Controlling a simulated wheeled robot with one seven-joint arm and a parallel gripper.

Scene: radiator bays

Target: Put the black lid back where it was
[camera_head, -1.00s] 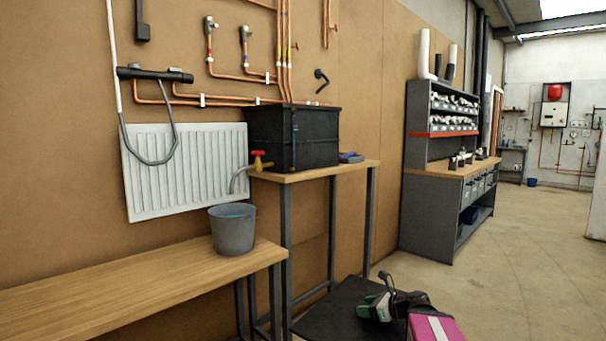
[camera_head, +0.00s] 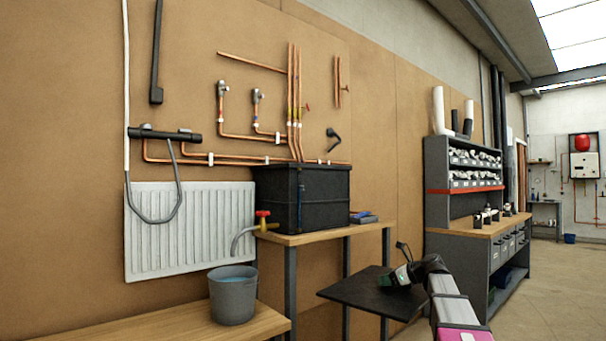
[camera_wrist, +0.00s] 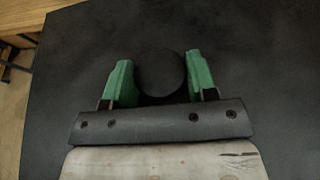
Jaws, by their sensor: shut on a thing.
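The black lid (camera_head: 352,292) is a flat dark panel with a round knob (camera_wrist: 160,73) on top. My gripper (camera_head: 388,281) is shut on the knob, with a green finger on each side of it in the wrist view. The lid is held roughly level in the air, in front of the small wooden stand and lower than its top. The black tank (camera_head: 325,200) stands on that stand, behind and above the lid in the picture. Whether its top is open cannot be told from this low angle.
A red-handled tap (camera_head: 263,220) sticks out left of the tank above a grey bucket (camera_head: 232,300) on a low bench (camera_head: 165,325). A blue-grey item (camera_head: 364,217) lies right of the tank. Copper pipes (camera_head: 240,136) run on the wall above. A shelf unit (camera_head: 440,190) stands to the right.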

